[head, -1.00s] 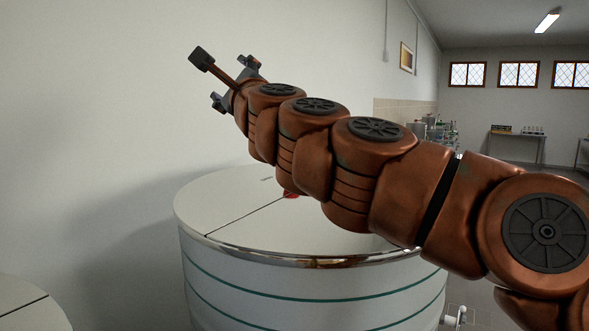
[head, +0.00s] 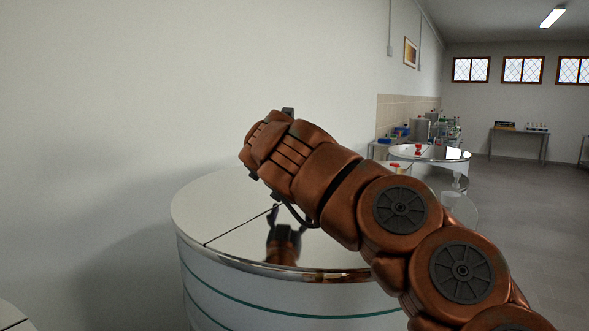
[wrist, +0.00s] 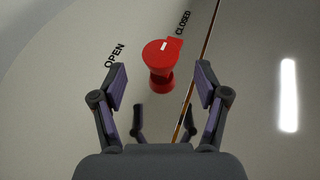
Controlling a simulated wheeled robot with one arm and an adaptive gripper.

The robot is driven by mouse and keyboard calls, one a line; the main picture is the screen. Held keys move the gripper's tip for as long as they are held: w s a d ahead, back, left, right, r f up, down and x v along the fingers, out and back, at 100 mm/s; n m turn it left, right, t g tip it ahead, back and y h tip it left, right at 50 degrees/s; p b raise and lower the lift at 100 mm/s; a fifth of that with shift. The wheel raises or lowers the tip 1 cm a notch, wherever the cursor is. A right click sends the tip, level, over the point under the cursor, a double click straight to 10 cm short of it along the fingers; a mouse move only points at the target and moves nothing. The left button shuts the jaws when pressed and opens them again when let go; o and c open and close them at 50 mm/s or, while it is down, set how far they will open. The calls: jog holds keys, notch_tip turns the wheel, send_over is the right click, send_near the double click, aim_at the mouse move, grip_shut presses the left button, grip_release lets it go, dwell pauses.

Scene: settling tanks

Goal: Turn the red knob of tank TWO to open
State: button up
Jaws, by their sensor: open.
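A red knob (wrist: 160,58) stands on a pale tank lid (wrist: 75,55) in the wrist view. Its pointer, with a white mark, is toward the word CLOSED (wrist: 183,22); the word OPEN (wrist: 115,56) is to its left. My gripper (wrist: 160,72) is open, with its fingers apart on either side of the knob in the picture; I see no contact. In the head view the near tank (head: 215,218) has a shiny lid that mirrors my arm. My arm hides the knob there and most of the gripper. No tank number is readable.
Another tank (head: 430,154) with a red knob (head: 418,150) stands farther back right. A pale wall (head: 120,100) runs close behind the near tank. Part of another lid (head: 12,318) shows at bottom left. Open floor (head: 530,220) lies to the right.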

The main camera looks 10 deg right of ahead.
jog(key=p+x, duration=0.1)
jog(key=x, duration=0.4)
jog(key=shift+w+d+f+p, duration=0.1)
jog(key=shift+w+d+p, duration=0.15)
jog(key=shift+p, duration=0.15)
jog(key=shift+c, duration=0.4)
jog(key=shift+a, duration=0.1)
jog(key=c, duration=1.1)
